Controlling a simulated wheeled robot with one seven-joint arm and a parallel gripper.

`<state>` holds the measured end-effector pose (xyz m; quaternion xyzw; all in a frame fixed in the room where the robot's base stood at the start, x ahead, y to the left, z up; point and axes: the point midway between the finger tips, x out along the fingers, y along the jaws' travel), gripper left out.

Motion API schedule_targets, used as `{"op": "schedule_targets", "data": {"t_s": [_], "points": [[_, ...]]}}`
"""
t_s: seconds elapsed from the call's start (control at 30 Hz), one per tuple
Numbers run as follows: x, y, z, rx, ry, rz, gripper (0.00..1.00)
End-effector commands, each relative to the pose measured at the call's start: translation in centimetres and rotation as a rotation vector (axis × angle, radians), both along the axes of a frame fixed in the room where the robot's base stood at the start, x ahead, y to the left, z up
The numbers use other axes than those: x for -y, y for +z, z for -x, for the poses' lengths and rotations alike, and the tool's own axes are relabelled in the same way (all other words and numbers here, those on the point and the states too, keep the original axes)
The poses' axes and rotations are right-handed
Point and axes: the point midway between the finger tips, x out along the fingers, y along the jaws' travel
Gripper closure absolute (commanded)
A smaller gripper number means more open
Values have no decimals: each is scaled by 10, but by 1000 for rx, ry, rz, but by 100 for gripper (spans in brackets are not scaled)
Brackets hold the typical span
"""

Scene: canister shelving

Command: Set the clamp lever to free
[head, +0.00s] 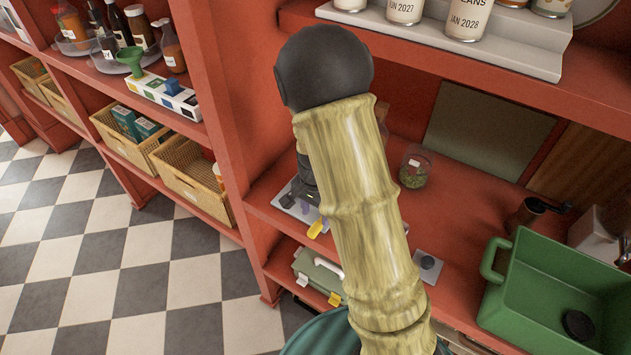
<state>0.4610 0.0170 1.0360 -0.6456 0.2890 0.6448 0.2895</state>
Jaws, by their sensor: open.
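I cannot make out a clamp lever for certain. My own arm, with a black ball joint and a pale banded link, fills the middle of the head view and hides part of the counter. Just left of it, a grey plate-like fixture (291,203) with a dark part (306,177) above it stands on the red shelf. A yellow tag (317,228) hangs at its front edge. Whether the dark part is a lever is unclear. My gripper's fingers cannot be seen.
A green bin (545,285) holding a dark disc stands at lower right. A glass jar (415,168) stands behind my arm. A grey-green case (318,270) with a yellow tag sits on the lower shelf. Baskets (190,180) line the left shelves. The checkered floor at left is clear.

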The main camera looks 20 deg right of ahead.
Motion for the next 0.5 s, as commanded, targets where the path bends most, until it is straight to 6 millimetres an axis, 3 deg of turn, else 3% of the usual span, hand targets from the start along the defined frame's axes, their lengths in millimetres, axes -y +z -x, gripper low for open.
{"op": "schedule_targets", "data": {"t_s": [0.5], "points": [[-1,104,-1,6,0,-2,55]]}}
